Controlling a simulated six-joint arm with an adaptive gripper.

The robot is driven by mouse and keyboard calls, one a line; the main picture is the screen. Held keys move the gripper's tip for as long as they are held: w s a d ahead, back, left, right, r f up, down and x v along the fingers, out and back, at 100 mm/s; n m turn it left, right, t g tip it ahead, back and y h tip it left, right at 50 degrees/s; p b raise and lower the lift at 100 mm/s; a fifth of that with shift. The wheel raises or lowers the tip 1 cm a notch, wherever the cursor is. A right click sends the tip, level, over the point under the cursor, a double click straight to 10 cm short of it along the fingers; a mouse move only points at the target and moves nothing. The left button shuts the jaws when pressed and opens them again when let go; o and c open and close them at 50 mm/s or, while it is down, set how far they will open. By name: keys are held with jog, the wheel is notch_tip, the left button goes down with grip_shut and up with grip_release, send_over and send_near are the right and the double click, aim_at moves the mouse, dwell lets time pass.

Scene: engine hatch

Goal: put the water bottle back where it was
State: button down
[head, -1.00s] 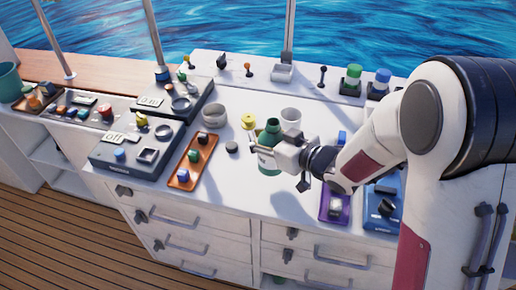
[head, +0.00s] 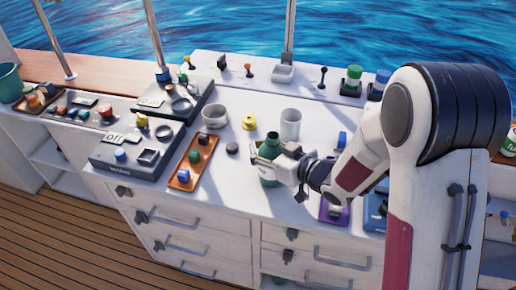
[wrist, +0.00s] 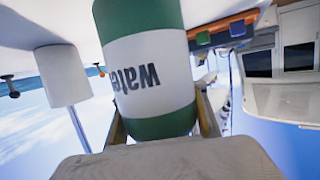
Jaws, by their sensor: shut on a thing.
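The water bottle is green with a white band. In the wrist view the bottle (wrist: 148,72) fills the middle, and its "water" label reads upside down. In the wrist view my gripper's fingers (wrist: 162,128) lie on both sides of the bottle. The bottle looks upright. I cannot tell whether its base touches the counter.
A white cup (head: 291,124) stands just behind the bottle. A yellow spool (head: 249,122), a grey ring (head: 215,116) and a dark puck (head: 232,147) are to the left. An orange tray (head: 183,178) lies further left. The purple (head: 334,214) device is at right, partly hidden by my arm.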

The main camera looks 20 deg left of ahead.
aim_at(272, 158)
jog(key=shift+f, duration=0.4)
jog(key=shift+f, duration=0.1)
jog(key=c, duration=1.2)
grip_release()
jog(key=shift+o, duration=0.2)
jog(key=shift+d, duration=0.15)
jog(key=v, duration=1.1)
jog(key=shift+s+d, duration=0.25)
jog(key=shift+d+r, duration=0.1)
jog(key=shift+r, duration=0.15)
